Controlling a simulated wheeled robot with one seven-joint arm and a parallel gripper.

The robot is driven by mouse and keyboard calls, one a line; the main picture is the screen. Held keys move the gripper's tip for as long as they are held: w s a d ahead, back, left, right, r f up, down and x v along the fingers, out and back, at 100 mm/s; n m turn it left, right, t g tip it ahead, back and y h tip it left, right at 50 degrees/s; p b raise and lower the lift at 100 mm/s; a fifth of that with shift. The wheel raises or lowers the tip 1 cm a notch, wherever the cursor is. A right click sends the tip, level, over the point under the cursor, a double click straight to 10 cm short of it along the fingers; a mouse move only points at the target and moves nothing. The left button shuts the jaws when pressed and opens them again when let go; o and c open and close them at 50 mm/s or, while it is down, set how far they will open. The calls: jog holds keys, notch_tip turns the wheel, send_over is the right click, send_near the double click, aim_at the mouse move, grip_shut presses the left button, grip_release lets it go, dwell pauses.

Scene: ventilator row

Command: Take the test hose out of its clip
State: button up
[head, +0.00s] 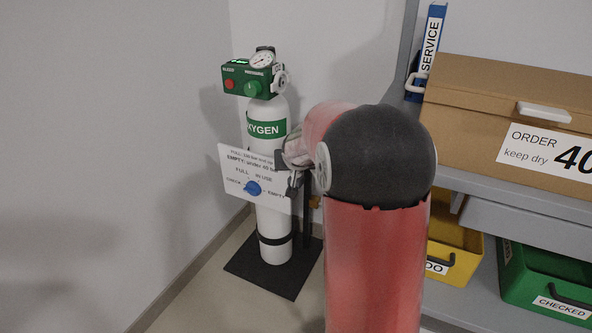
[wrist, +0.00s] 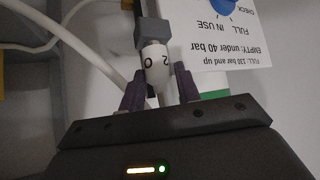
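In the wrist view the test hose's white end piece (wrist: 156,64), marked O and 2, sits at a grey clip (wrist: 151,32) on a dark upright. My gripper (wrist: 160,82) has its two purple fingers on either side of the white piece. The fingers look spread, with a narrow gap beside it; firm contact does not show. In the head view my gripper (head: 283,160) is beside the oxygen cylinder (head: 276,232), at the sign's right edge. My red and black arm hides the hose and clip there.
A sign (head: 238,170) with a blue knob (head: 253,188) stands before the cylinder, close to my gripper. A green gauge unit (head: 250,80) tops the cylinder. At right are a shelf with a cardboard box (head: 470,110), a yellow bin (head: 462,255) and a green bin (head: 530,275).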

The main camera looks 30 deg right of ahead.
jog(key=shift+d, duration=0.15)
grip_shut()
jog(key=shift+r+p, duration=1.35)
jog(key=shift+r, duration=0.35)
dwell(0.9)
jog(key=shift+r+p, duration=2)
jog(key=shift+r, duration=0.4)
